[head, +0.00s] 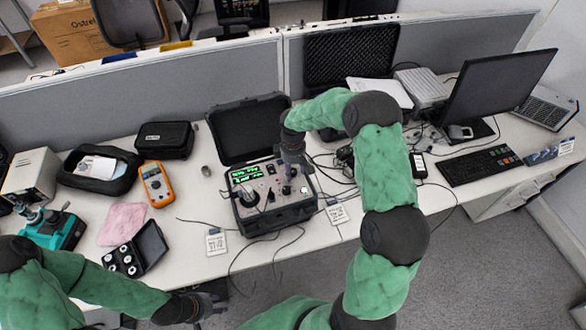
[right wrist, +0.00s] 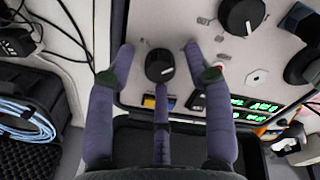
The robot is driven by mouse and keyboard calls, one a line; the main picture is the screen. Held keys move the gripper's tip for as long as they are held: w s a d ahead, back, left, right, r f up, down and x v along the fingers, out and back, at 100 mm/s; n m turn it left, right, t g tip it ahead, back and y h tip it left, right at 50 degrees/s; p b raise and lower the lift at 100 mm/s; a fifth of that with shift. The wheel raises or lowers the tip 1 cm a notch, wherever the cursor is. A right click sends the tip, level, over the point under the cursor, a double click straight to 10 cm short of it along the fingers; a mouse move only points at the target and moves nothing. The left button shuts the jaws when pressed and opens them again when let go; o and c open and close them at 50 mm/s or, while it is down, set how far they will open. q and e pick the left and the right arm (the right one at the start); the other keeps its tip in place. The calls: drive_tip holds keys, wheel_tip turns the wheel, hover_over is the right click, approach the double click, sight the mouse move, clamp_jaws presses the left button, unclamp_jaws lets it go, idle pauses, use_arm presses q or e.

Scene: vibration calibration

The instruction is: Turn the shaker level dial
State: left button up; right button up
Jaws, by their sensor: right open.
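The shaker unit (head: 262,212) is an open black case with a grey panel, green lit displays and several knobs, on the desk in the head view. My right gripper (head: 291,168) is over the panel's upper right part. In the right wrist view, the right gripper (right wrist: 158,58) is open, with its fingers spread either side of a black knob with a white mark (right wrist: 160,66). I see no clear contact. A larger black knob (right wrist: 241,17) is up and to the right. I cannot read which knob is the level dial. My left gripper (head: 205,305) hangs low near the desk's front edge.
An orange multimeter (head: 155,184), pink cloth (head: 122,222) and small open black case (head: 134,252) lie left of the unit. A monitor (head: 497,88) and keyboard (head: 480,165) stand right. Loose cables run around the unit. The case's raised lid (head: 247,127) is behind the panel.

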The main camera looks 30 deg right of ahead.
sight(293, 170)
drive_tip(key=shift+r, duration=0.1)
wheel_tip(293, 170, up, 12)
idle(0.5)
idle(0.4)
